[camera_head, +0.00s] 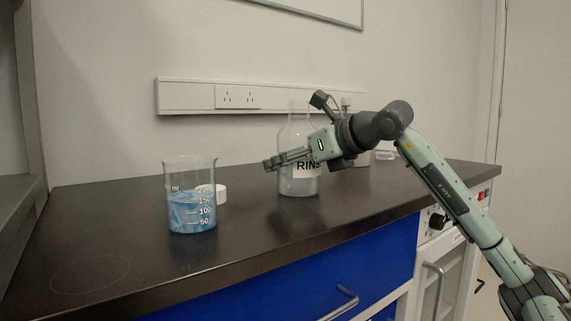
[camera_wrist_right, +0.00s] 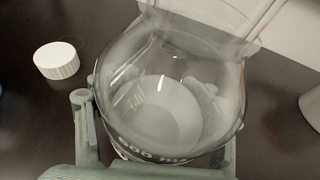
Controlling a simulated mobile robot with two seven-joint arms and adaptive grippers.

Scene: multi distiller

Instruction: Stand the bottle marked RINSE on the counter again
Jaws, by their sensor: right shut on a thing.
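The clear glass bottle marked RINSE (camera_head: 299,185) stands upright at the middle of the dark counter (camera_head: 120,225). Its label is partly covered by my right gripper (camera_head: 270,162), which reaches across it from the right. In the right wrist view, the rounded glass body of the bottle (camera_wrist_right: 165,85) fills the space between the fingers of my right gripper (camera_wrist_right: 158,135), which is shut on it. Some clear liquid seems to be in the bottom. I cannot tell whether its base touches the counter or is slightly above it. My left gripper is not in view.
A beaker with blue contents (camera_head: 192,208) stands left of the bottle. A white cap (camera_head: 221,194) lies behind it, also seen in the right wrist view (camera_wrist_right: 56,60). A white container (camera_head: 362,159) is behind my arm. The counter's left part is clear.

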